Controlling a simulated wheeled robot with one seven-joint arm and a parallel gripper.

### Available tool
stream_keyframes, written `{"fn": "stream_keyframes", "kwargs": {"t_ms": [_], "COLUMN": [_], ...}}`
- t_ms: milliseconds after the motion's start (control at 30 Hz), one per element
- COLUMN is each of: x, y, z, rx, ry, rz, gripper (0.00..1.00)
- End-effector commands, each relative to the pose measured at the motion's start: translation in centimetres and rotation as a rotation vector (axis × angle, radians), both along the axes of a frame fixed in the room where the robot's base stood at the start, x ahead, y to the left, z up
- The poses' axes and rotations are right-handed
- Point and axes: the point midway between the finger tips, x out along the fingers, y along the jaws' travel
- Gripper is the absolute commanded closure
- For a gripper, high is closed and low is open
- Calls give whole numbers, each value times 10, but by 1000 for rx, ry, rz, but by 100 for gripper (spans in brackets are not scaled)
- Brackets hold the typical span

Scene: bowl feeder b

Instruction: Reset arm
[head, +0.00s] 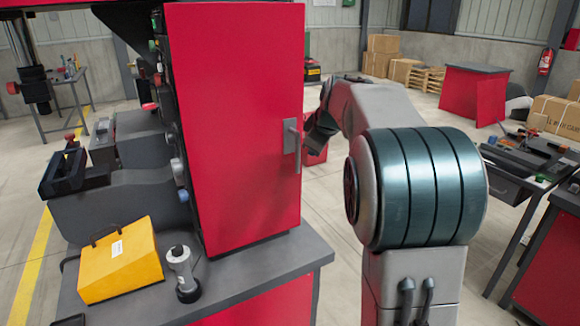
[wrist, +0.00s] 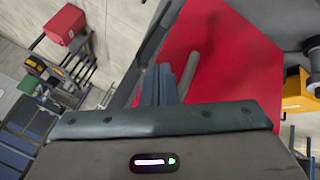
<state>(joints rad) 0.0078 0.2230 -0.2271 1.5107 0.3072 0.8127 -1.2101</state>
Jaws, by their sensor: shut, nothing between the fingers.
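My gripper (wrist: 165,84) shows in the wrist view with its dark fingers together and nothing between them. The fingers point toward the red cabinet (wrist: 235,55), and a grey bar-like part stands close to their right; I cannot tell whether they touch the cabinet. In the head view, my arm (head: 375,110) reaches to the right side of the red cabinet (head: 235,120), near its grey door handle (head: 292,136). The gripper's fingers cannot be made out there. The cabinet door looks closed.
A yellow case (head: 120,260) and a grey-white cylindrical part (head: 182,270) stand on the dark bench top (head: 260,265) beside the cabinet. A cluttered workbench (head: 515,175) is at right. A red-sided table (head: 475,95) and cardboard boxes (head: 385,65) are farther back. Open floor lies between.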

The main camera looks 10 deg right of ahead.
Motion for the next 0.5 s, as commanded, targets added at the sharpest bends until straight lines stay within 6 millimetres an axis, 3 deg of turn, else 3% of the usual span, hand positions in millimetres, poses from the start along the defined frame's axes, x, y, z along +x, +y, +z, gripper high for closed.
{"fn": "stream_keyframes", "kwargs": {"t_ms": [33,200,500], "x": [-4,-18,-31], "y": [-10,-31,-47], "z": [15,45,73], "rx": [-2,-2,-2], "ry": [-8,-4,1], "rz": [-7,-9,-5], "gripper": [100,100,100]}}
